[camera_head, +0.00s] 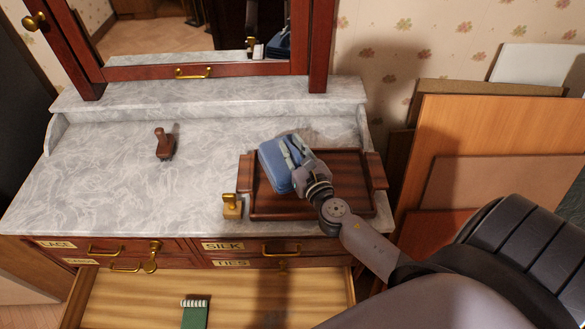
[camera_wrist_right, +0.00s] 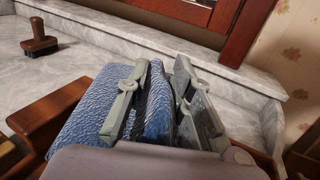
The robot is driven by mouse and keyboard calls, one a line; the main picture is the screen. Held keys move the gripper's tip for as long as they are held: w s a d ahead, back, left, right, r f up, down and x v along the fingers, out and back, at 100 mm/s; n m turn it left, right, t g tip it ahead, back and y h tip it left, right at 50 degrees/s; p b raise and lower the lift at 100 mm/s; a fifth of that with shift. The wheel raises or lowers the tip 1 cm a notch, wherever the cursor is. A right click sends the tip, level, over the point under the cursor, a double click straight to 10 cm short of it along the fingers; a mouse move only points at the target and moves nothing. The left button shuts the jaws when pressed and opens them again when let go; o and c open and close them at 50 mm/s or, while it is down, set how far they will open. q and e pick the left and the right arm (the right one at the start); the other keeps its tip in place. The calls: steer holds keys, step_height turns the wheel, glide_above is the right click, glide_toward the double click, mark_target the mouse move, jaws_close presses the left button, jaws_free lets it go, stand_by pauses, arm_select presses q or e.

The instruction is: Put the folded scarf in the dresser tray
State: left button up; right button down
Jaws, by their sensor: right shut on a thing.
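The folded scarf (camera_head: 273,166) is blue and bulky. My right gripper (camera_head: 292,151) is shut on it, with a fold pinched between the fingers. In the right wrist view the scarf (camera_wrist_right: 82,112) spreads left of the fingers (camera_wrist_right: 157,100) and a ridge of it shows between them. The dresser tray (camera_head: 345,160) is dark wood with raised end pieces and lies on the marble top. The scarf is over the tray's left back part; whether it touches the tray I cannot tell. My left gripper is not in view.
A brown brush (camera_head: 164,146) stands on the marble left of the tray. A brass object (camera_head: 232,206) is at the tray's front left corner. A mirror (camera_head: 190,30) rises behind. An open drawer (camera_head: 125,295) below holds a green item (camera_head: 195,314). Boards (camera_head: 490,125) lean at right.

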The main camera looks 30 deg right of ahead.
steer(key=shift+f, duration=0.65)
steer(key=shift+s+f+b, duration=0.1)
steer(key=shift+s+b, duration=0.1)
steer(key=shift+b, duration=0.1)
step_height(320, 180, down, 4)
steer(key=shift+s+r+b, duration=0.15)
steer(key=shift+r+b, duration=0.1)
steer(key=shift+b, duration=0.95)
steer(key=shift+f, duration=0.25)
steer(key=shift+w, duration=0.2)
steer(key=shift+s+r, duration=0.1)
